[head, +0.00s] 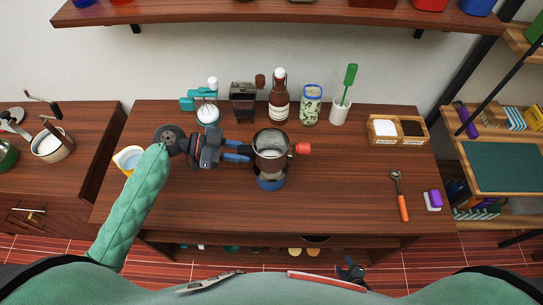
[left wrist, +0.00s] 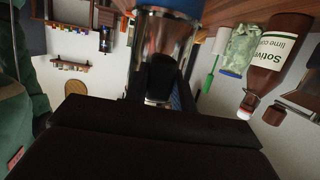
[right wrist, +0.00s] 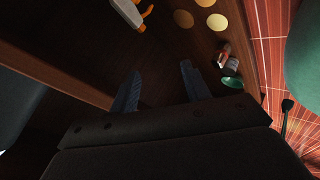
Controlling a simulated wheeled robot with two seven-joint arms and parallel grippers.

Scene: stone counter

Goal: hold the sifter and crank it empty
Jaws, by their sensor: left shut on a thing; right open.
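The sifter (head: 271,143) is a metal cup with a dark rim and a red crank knob (head: 303,148) on its right side. It is upright over a blue container (head: 270,183) on the counter. Something pale shows inside the sifter; how much is unclear. My left gripper (head: 246,151) is shut on the sifter from its left side. In the left wrist view the shiny sifter wall (left wrist: 168,40) fills the top middle. My right gripper (right wrist: 160,88) is open and empty, low in front of the counter, with its fingers apart. It also shows in the head view (head: 350,272).
Along the back stand a teal device (head: 205,108), a dark grinder (head: 243,100), a brown bottle (head: 279,97), a jar (head: 311,105) and a white cup (head: 340,111). A jug (head: 128,159) is at left. A wooden box (head: 397,129) and an orange-handled tool (head: 402,200) are at right.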

